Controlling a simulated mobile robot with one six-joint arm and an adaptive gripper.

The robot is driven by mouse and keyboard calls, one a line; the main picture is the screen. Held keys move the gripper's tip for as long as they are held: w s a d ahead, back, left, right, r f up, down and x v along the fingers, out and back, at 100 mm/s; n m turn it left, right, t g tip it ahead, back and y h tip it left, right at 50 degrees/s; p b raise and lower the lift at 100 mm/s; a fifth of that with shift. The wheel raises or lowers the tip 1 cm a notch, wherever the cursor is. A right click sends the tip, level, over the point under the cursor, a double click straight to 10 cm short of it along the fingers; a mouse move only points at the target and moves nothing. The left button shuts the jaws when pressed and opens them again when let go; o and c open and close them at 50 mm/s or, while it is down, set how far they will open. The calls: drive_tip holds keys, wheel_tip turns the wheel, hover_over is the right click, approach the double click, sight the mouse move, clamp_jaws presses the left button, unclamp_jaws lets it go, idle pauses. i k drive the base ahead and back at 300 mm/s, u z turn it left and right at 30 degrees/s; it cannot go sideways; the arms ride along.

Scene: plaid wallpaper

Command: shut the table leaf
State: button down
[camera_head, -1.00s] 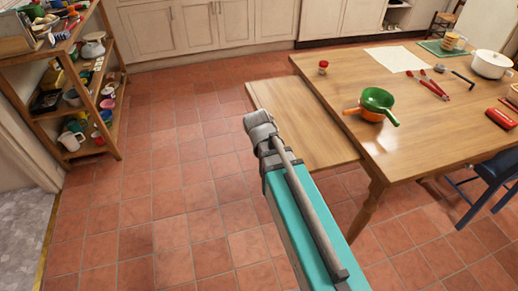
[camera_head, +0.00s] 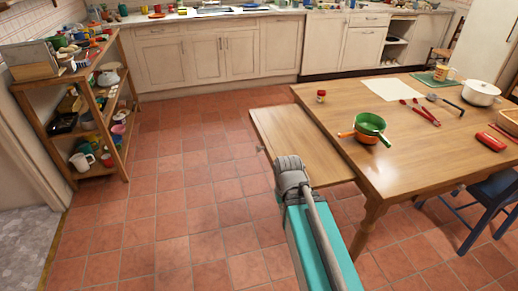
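The table leaf (camera_head: 296,143) is a flat wooden board that sticks out from the left side of the wooden table (camera_head: 420,150), a little below the tabletop. A small knob or handle shows at its left edge. My arm, teal with a grey end, reaches up from the bottom of the picture and overlaps the near edge of the leaf. My gripper's fingers are not visible, and I cannot tell whether the arm touches the leaf.
On the table are a green and orange colander (camera_head: 368,128), a small red-topped jar (camera_head: 321,96), red utensils (camera_head: 425,112) and a white pot (camera_head: 481,92). A blue chair (camera_head: 482,205) stands at the near right. A wooden shelf (camera_head: 85,110) stands left. The tiled floor between is clear.

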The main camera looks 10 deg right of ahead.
sight(287, 130)
drive_tip(key=k, duration=1.35)
drive_tip(key=u, duration=0.45)
drive_tip(key=i, duration=1.95)
drive_tip(key=z, duration=0.8)
